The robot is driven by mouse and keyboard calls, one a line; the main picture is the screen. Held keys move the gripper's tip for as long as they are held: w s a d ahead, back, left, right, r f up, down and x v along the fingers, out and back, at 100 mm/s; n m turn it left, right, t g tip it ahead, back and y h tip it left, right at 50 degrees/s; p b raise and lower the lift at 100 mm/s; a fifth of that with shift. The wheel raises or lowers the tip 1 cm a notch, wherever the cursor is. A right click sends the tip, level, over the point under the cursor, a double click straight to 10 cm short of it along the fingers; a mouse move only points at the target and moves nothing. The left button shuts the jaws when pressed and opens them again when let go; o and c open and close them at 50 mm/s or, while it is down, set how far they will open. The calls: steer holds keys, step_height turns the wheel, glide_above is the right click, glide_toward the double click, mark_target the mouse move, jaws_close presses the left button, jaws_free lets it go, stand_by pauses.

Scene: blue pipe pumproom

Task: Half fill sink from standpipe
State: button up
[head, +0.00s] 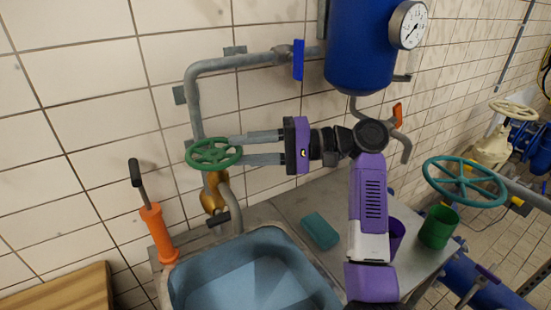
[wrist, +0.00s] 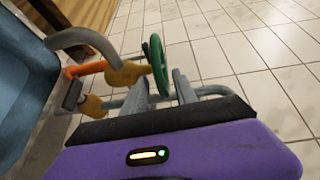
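The blue sink (head: 250,270) is at the bottom centre of the head view; I cannot tell whether it holds water. The standpipe (head: 195,110) is a grey pipe on the tiled wall. It has a green handwheel (head: 213,153), a brass valve body (head: 213,193) and a spout above the sink's back edge. My gripper (head: 238,150) points left at the handwheel, its two grey fingers spread apart. In the wrist view the green handwheel (wrist: 160,62) stands edge-on between the fingers (wrist: 160,82). I cannot tell whether they touch it.
An orange hand pump (head: 157,232) stands left of the sink. A teal sponge (head: 320,231) and a green cup (head: 438,227) are on the counter. A blue tank (head: 360,45) with a gauge hangs above. A blue lever (head: 298,60) is on the upper pipe.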

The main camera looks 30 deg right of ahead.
steer(key=shift+x, duration=0.9)
steer(key=shift+s+f+m+t, duration=0.15)
steer(key=shift+s+m+t, duration=0.15)
steer(key=shift+t, duration=0.1)
steer(key=m+t+h, duration=0.1)
steer(key=s+m+t+h+b, duration=0.1)
steer(key=a+m+t+h+b, duration=0.1)
steer(key=t+h, duration=0.1)
steer(key=shift+s+m, duration=0.2)
steer(key=shift+m, duration=0.2)
steer(key=v, duration=0.7)
steer(key=shift+s+d+b, duration=0.25)
steer(key=shift+d+b, duration=0.1)
stand_by(4.8)
